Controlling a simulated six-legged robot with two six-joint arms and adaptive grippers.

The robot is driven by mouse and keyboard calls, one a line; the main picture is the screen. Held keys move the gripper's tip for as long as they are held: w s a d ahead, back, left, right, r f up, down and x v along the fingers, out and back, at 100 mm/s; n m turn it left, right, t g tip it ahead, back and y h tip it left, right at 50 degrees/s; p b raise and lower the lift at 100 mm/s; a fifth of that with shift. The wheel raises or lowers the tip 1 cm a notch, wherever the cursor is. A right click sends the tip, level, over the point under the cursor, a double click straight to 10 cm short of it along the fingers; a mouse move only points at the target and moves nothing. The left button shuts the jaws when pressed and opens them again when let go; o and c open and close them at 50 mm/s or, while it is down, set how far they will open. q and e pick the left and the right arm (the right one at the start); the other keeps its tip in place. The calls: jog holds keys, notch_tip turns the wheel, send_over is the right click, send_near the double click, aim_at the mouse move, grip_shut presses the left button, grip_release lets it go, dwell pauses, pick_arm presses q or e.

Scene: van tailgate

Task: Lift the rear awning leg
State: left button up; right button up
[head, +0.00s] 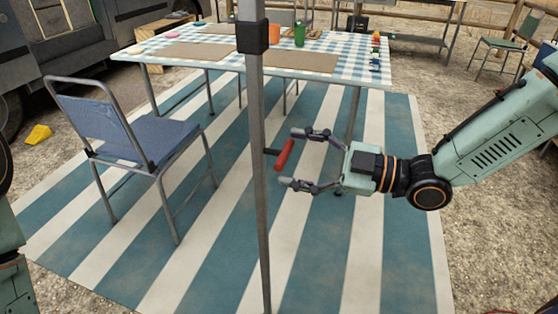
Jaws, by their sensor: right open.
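The awning leg (257,190) is a grey upright metal pole left of the picture's middle, running from the top edge to the bottom edge. A black collar (252,37) sits on it near the top. A red crank handle (284,155) sticks out from its right side. My right gripper (288,159) comes from the right and is open, its fingers above and below the red handle. I cannot tell whether they touch it. My left gripper does not show; only part of my left arm is at the left edge.
A blue folding chair (157,138) stands left of the leg on a striped mat (340,250). Behind is a table (345,72) with a checked cloth, brown placemats, an orange cup (274,33) and a green cup (299,36). The mat right of the leg is clear.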

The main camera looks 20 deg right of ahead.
aim_at(280, 151)
jog(key=b+x, duration=0.1)
jog(key=x, duration=0.2)
jog(key=shift+f, duration=0.1)
jog(key=shift+a+b, duration=0.15)
jog(key=shift+b, duration=0.15)
jog(key=shift+w, duration=0.1)
grip_shut()
dwell(0.6)
